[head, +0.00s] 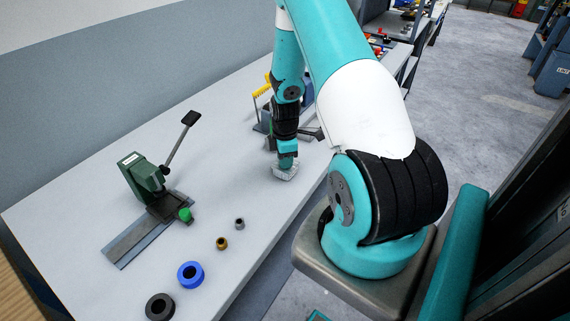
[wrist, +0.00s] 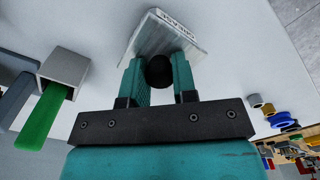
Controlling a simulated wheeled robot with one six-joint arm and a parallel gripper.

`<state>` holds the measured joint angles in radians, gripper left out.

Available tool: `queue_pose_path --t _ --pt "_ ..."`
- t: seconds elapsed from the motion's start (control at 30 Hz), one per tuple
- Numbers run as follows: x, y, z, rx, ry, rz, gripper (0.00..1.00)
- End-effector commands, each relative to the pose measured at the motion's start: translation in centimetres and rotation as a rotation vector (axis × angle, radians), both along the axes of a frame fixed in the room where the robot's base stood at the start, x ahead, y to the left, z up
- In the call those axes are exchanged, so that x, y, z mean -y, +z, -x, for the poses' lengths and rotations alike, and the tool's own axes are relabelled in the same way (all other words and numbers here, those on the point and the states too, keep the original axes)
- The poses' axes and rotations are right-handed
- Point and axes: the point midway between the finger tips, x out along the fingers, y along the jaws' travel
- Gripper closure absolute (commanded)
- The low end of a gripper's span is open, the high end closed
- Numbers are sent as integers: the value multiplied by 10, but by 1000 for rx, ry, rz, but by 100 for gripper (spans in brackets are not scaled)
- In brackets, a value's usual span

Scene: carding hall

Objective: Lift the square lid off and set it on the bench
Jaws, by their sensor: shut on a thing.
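The pale grey square piece with dark lettering along its edge, which I take for the lid (wrist: 165,30), is at the top middle of the wrist view. A round black knob (wrist: 159,70) shows in front of it. The two teal fingers of my gripper (wrist: 157,85) are shut on the knob. In the head view my gripper (head: 286,163) points down over the bench, with the small pale piece (head: 285,174) directly beneath it. The fingers partly hide the piece, and I cannot tell whether it touches what is below.
A green lever press (head: 140,178) stands on the left of the bench (head: 85,195). Several rings, including a blue one (head: 190,274), lie near the front edge. A grey hollow block (wrist: 65,68) with a green bar (wrist: 42,115) is beside my gripper.

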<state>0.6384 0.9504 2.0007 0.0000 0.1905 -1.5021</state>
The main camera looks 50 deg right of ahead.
Motion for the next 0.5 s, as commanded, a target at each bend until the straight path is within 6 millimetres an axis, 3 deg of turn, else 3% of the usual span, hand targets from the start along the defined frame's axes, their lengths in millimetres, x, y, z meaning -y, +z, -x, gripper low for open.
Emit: queue_pose_path --t 0.27,0.5 --pt "0 3 0 1 0 1 97" --pt "1 30 -1 5 0 4 97"
